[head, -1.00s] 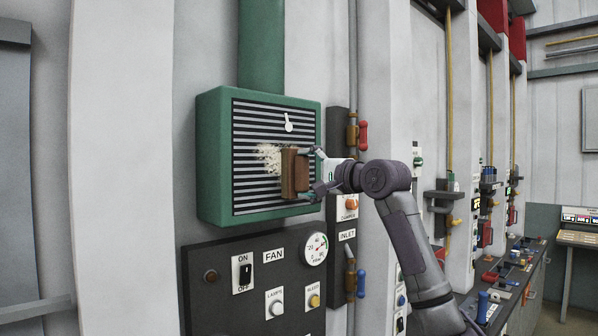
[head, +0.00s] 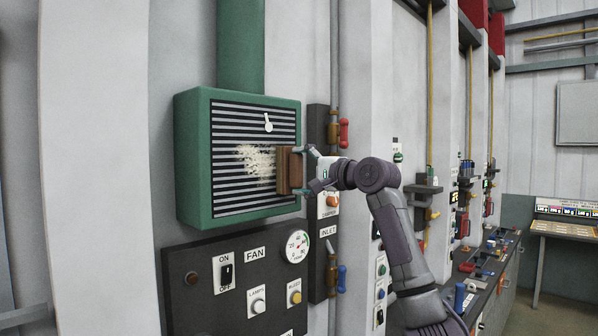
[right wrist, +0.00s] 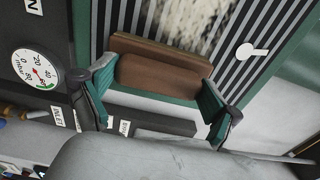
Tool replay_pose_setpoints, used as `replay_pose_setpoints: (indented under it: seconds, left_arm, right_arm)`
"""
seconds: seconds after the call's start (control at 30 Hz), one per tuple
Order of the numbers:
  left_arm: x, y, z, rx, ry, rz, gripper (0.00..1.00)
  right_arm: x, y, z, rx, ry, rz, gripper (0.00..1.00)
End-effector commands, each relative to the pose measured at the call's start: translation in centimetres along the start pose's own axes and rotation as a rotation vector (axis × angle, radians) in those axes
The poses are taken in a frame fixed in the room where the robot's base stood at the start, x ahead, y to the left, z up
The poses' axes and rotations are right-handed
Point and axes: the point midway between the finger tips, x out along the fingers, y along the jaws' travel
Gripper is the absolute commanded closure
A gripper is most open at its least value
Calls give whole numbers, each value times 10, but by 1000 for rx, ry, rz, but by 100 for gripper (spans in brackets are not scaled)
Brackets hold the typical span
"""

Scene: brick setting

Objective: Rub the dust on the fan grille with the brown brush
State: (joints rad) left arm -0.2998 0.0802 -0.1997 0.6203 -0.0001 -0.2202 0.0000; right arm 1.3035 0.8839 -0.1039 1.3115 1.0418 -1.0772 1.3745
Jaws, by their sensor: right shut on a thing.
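The green fan housing (head: 193,160) is on the wall, with a dark striped fan grille (head: 226,200) on its front. A pale patch of dust (head: 257,160) lies on the middle of the grille; it also shows in the right wrist view (right wrist: 190,22). My right gripper (head: 308,170) is shut on the brown brush (head: 283,172), with a finger at each end of its block in the right wrist view (right wrist: 155,75). The brush is upright at the grille's right side, beside the dust's right edge. I cannot tell whether it touches the grille. My left gripper is not in view.
A white lever (head: 268,123) sits on the upper grille. Below is a dark fan panel (head: 200,320) with a switch, gauge and buttons. To the right are pipes with a red handle (head: 343,132) and a blue handle (head: 341,278). A cluttered bench (head: 490,262) runs along the right.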

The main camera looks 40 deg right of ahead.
Motion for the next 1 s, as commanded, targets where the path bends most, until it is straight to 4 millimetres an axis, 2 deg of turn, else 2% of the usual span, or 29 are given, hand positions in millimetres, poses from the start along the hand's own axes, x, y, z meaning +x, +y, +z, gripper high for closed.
replay_pose_setpoints:
  seconds: [0.03, 0.13, 0.27, 0.6, 0.87, 1.0]
  left_arm:
    - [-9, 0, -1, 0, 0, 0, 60]
    - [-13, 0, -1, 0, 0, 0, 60]
    - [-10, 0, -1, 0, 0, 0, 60]
    - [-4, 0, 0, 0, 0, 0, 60]
    - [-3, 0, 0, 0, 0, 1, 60]
    - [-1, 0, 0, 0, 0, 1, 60]
  right_arm:
    - [0, -9, 0, 0, -1, -2, 38]
    - [0, -14, 1, 0, -1, -2, 38]
    - [1, -12, 5, 0, -2, -2, 38]
    - [1, -11, 34, -1, -3, -2, 38]
    - [1, -12, 40, 0, -3, -1, 38]
    - [0, -11, 50, -1, -5, -1, 38]
